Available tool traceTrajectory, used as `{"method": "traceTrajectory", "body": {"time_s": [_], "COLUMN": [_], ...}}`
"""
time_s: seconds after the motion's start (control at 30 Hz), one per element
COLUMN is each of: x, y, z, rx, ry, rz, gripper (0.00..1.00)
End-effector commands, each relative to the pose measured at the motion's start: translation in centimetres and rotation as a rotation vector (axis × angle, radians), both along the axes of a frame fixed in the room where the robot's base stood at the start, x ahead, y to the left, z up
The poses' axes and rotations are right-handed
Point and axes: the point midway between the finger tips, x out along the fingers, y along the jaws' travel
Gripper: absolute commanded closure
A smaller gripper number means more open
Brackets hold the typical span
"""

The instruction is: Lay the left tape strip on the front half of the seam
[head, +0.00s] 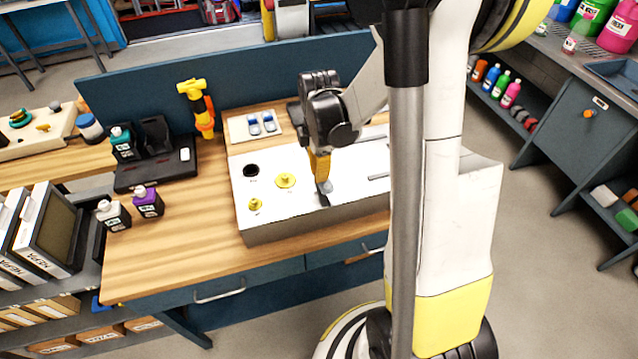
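A white-topped metal box (285,228), likely the duct, lies on the wooden bench. Its top has a dark round hole, two yellow fittings and a short dark line (378,177) at the right that may be part of the seam; my arm hides the rest. Two small blue-and-grey pieces, a left one (253,125) and a right one (269,122), lie on a white plate behind the box; they may be the tape strips. My gripper (323,188) points down at the middle of the box top. A small grey piece shows at its fingertips; I cannot tell whether it is held.
A black holder (155,170) with a teal-capped bottle stands left of the box. A yellow-orange spray tool (198,108) stands behind it. Two small bottles, one purple-capped (147,201), stand at the bench's left. The bench front (185,255) is clear.

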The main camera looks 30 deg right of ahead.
Motion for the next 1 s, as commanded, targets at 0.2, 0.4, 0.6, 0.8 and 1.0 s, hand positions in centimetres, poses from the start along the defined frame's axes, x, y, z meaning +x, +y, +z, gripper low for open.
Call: {"method": "traceTrajectory", "body": {"time_s": [0.2,0.4,0.6,0.8,1.0], "x": [0.0,-0.1,-0.1,-0.1,-0.1], "y": [0.0,0.0,0.0,0.0,0.0], "z": [-3.3,-3.7,-4.1,-4.0,-4.0], "rx": [0.0,0.0,0.0,0.0,0.0], "ry": [0.0,0.0,0.0,0.0,0.0], "rz": [0.0,0.0,0.0,0.0,0.0], "gripper": [1.0,1.0,1.0,0.71,0.71]}}
